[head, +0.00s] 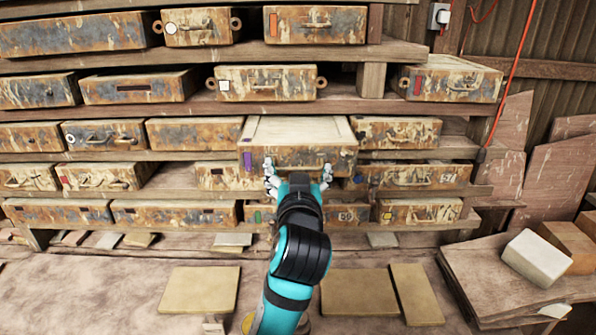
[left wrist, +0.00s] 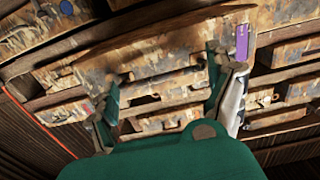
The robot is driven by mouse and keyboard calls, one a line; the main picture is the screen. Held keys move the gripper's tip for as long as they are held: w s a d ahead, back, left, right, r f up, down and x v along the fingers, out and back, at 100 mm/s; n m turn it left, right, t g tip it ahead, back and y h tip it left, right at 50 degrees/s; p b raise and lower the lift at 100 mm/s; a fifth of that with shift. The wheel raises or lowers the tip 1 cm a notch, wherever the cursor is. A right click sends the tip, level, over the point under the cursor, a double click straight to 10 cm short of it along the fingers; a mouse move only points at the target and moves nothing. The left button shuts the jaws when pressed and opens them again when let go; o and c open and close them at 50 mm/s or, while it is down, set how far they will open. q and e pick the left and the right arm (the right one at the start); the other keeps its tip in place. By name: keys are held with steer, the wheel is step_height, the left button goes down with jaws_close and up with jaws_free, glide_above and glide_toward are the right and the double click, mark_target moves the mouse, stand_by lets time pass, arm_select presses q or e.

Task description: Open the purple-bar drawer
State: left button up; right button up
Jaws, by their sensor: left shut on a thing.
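The purple-bar drawer (head: 345,160) is a rusty, worn box with a purple bar (head: 247,161) at the left of its front. It stands out from the shelf, and its pale top shows. My left gripper (head: 299,174) is at the middle of its front, its fingers spread wide but shut on the drawer's handle. In the left wrist view the drawer front (left wrist: 150,68) lies across the fingers (left wrist: 163,95), with the purple bar (left wrist: 241,42) at upper right. My right gripper is not in view.
Flat boards (head: 200,289) lie on the floor in front. A pale block (head: 536,258) rests on a low stack at right.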

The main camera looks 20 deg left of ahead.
arm_select(q)
steer(key=shift+w+a+r, duration=0.15)
steer(key=shift+w+a, duration=0.1)
steer(key=shift+w, duration=0.1)
steer(key=o, duration=1.4)
steer(key=shift+w+a, duration=0.15)
steer(key=shift+w, duration=0.1)
steer(key=shift+o, duration=0.2)
steer(key=shift+s+r, duration=0.1)
steer(key=shift+r, duration=0.1)
step_height(320, 180, up, 9)
steer(key=shift+r, duration=0.2)
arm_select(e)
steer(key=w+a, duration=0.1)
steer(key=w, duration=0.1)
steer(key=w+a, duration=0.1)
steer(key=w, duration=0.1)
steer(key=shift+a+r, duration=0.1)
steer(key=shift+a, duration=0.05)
arm_select(q)
steer(key=shift+f, duration=0.1)
